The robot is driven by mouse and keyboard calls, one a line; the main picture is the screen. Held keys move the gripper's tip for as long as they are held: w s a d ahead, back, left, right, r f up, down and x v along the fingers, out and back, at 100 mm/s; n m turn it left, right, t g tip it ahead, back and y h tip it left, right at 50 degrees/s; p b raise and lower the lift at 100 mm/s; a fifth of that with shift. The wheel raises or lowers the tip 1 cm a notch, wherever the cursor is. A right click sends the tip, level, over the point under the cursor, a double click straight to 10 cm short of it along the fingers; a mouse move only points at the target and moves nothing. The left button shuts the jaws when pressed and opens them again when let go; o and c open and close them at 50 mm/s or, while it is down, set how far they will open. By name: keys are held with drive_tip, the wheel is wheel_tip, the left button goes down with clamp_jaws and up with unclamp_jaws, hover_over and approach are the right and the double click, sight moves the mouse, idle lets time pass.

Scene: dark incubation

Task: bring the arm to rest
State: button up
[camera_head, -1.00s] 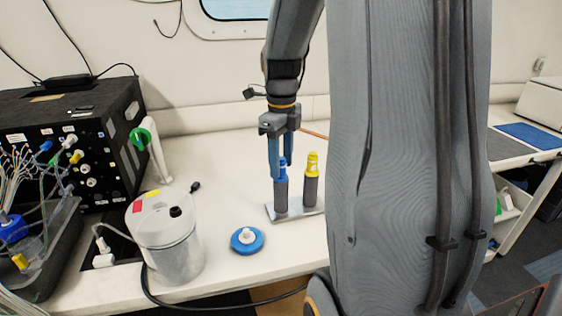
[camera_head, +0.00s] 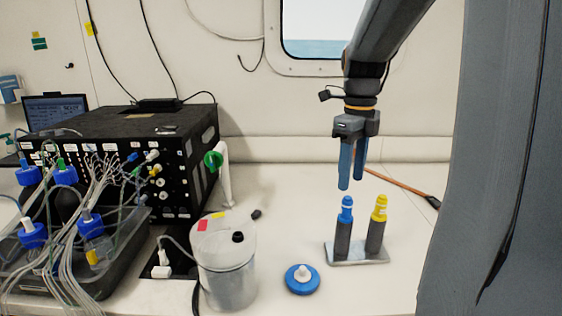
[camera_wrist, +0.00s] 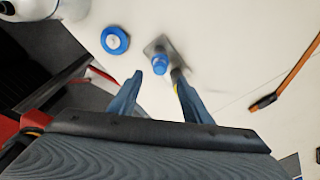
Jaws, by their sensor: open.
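My gripper (camera_head: 350,188) points down with its two blue fingers apart and empty. It hangs just above the blue-capped bottle (camera_head: 344,228), with a small gap between fingertips and cap. The yellow-capped bottle (camera_head: 376,225) stands to its right. Both dark bottles stand upright on a flat grey holder (camera_head: 362,257) on the white bench. In the wrist view the open fingers (camera_wrist: 160,82) show on either side of the blue cap (camera_wrist: 160,64); the yellow one is mostly hidden behind the right finger.
A blue round lid (camera_head: 302,280) lies left of the holder. A white canister (camera_head: 224,265) and a black instrument box (camera_head: 130,150) with tubing stand farther left. An orange-handled tool (camera_head: 408,190) lies behind the bottles. The bench (camera_head: 290,220) between lid and wall is clear.

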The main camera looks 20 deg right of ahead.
drive_tip(key=s+a+f+n+t, duration=0.1)
drive_tip(key=a+f+n, duration=0.3)
drive_tip(key=n, duration=0.6)
drive_tip(key=s+a+f+n, duration=0.2)
drive_tip(key=a+f+n, duration=0.3)
drive_tip(key=a+n, duration=0.3)
drive_tip(key=s+a+f+n+t, duration=0.1)
drive_tip(key=a+f+n, duration=0.4)
drive_tip(key=n, duration=0.6)
drive_tip(key=shift+s+a+f+n+t, duration=0.1)
drive_tip(key=shift+s+a+n+t, duration=0.1)
drive_tip(key=shift+s, duration=0.25)
drive_tip(key=shift+s+a+f+n+t, duration=0.1)
drive_tip(key=shift+s+a+n, duration=0.1)
drive_tip(key=shift+s, duration=0.2)
drive_tip(key=shift+s+a+f+n+g, duration=0.15)
drive_tip(key=shift+s+f+n+g, duration=0.15)
drive_tip(key=shift+s+f, duration=0.3)
drive_tip(key=shift+s+a+f+n+g, duration=0.15)
drive_tip(key=shift+s+f+n+g, duration=0.2)
drive_tip(key=shift+s, duration=0.4)
